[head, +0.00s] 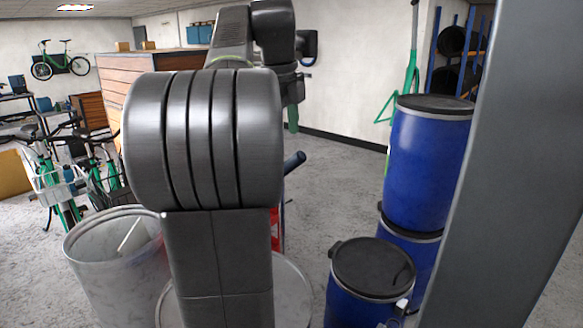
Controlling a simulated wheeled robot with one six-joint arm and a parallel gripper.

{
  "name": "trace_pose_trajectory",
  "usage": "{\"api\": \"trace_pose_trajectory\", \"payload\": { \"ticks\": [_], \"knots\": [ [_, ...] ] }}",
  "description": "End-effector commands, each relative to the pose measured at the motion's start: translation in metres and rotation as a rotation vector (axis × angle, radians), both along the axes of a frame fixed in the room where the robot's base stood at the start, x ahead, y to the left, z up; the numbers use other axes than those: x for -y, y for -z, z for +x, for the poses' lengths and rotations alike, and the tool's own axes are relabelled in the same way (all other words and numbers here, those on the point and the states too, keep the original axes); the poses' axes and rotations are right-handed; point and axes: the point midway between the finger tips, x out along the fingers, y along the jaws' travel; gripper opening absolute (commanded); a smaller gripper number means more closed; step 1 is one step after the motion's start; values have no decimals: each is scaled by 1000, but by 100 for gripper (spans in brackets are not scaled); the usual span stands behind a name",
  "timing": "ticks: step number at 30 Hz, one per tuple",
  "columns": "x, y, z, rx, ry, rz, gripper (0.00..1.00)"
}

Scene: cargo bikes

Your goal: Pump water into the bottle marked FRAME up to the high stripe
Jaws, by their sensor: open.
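My arm fills the middle of the view and hides much of what lies behind it. The end of my gripper (292,108) shows only in part at the arm's right edge; its jaws are mostly hidden and I see nothing held in it. I cannot make out a bottle marked FRAME, a stripe or any water level. A small whitish piece (403,305) shows at the bottom by the low blue drum; I cannot tell what it is. A dark blue tube end (294,162) sticks out right of my arm, with a red patch (275,230) below it.
Blue drums with black lids stand at right, one (430,150) stacked on another and a low one (365,285) in front. A grey post (500,170) blocks the far right. A pale bin (88,250) and bikes (65,170) stand left. Grey floor (335,180) is clear behind.

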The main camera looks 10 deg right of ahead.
Motion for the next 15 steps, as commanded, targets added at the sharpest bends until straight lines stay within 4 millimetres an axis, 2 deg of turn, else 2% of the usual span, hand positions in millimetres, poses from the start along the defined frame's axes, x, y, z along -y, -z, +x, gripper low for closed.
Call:
{"api": "trace_pose_trajectory", "payload": {
  "ticks": [3,9,15],
  "knots": [
    [3,27,2,-5,0,1,47],
    [8,65,7,-5,1,1,47],
    [11,90,10,-2,1,1,47]
  ]
}}
